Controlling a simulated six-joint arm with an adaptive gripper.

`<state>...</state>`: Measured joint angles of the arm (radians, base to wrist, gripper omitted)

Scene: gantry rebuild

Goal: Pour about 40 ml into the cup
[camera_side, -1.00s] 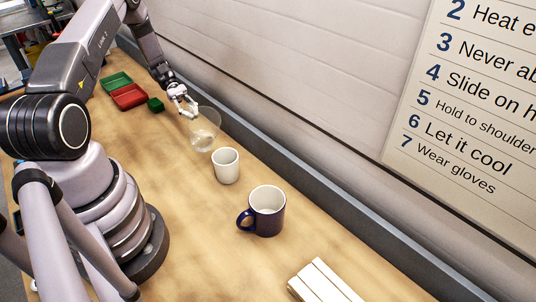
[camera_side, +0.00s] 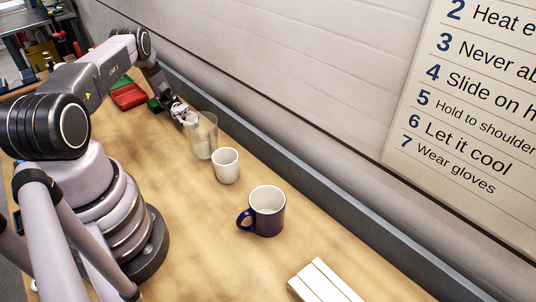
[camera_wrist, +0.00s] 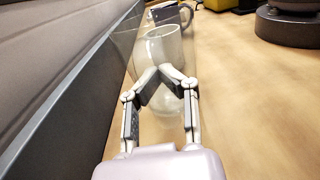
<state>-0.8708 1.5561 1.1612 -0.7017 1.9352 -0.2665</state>
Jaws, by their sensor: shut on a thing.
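A clear glass vessel (camera_side: 205,136) stands near upright beside the white cup, close to the back ledge. Its base looks at or very near the tabletop. My gripper (camera_side: 190,119) is shut on its upper left side; in the wrist view my gripper (camera_wrist: 164,76) has its fingers closing on the see-through wall. A pale patch shows low in the vessel; I cannot tell its level. The white cup (camera_side: 226,169) stands upright just right of and nearer than the vessel. In the wrist view the cup (camera_wrist: 162,46) shows through or behind the glass. I cannot see the cup's contents.
A dark blue mug (camera_side: 268,222) with a white inside stands nearer the camera. White strips (camera_side: 324,283) lie at the front. A red tray (camera_side: 129,97) and a green block (camera_side: 153,104) are at the far left. A grey ledge (camera_side: 300,181) and wall bound the back.

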